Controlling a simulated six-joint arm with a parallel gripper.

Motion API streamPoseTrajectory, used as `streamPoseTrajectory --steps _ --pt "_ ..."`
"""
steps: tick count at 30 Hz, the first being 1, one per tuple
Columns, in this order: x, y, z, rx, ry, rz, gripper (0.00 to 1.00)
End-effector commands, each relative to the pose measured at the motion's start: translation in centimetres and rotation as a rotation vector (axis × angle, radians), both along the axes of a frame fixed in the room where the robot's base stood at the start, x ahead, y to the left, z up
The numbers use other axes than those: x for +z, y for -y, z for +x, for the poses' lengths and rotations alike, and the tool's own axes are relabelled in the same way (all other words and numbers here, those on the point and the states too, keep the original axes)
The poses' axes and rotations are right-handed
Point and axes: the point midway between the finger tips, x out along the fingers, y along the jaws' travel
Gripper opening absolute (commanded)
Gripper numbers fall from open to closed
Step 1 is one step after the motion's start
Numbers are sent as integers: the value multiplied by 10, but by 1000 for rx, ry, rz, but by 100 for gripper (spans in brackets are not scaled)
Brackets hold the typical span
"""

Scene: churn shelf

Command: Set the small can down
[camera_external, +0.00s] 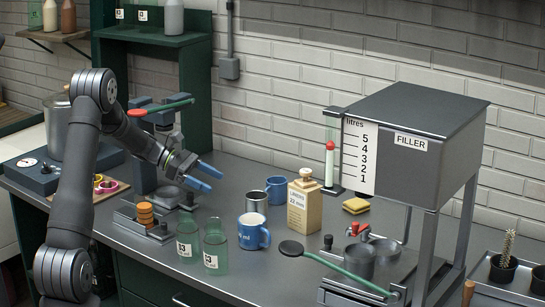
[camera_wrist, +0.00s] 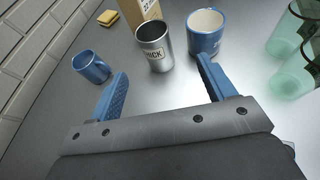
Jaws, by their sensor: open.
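A small silver metal can (camera_external: 257,201) stands upright on the grey bench, between a blue cup and a blue mug. In the wrist view the can (camera_wrist: 154,46) carries a label that seems to read "THICK" and lies ahead of the gap between my fingers. My gripper (camera_external: 208,178) is open, with blue fingers spread and nothing between them. It is above the bench, left of the can and apart from it. The wrist view also shows both fingers (camera_wrist: 163,72), one on each side.
A yellow sponge (camera_external: 356,206) lies farther right. The filler (camera_external: 420,140) stands at the right. Bare bench (camera_external: 225,195) lies left of the can.

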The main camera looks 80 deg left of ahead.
Motion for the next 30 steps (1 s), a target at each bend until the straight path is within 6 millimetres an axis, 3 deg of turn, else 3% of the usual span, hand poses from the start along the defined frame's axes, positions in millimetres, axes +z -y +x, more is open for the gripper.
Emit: streamPoseTrajectory --steps 2,5,18,30 --pt "-1 -4 -7 18 -6 3 76" --pt "-5 -3 -3 22 -10 6 76" --pt "-40 30 75 17 -11 8 76" --pt "-52 39 103 20 -10 9 76"
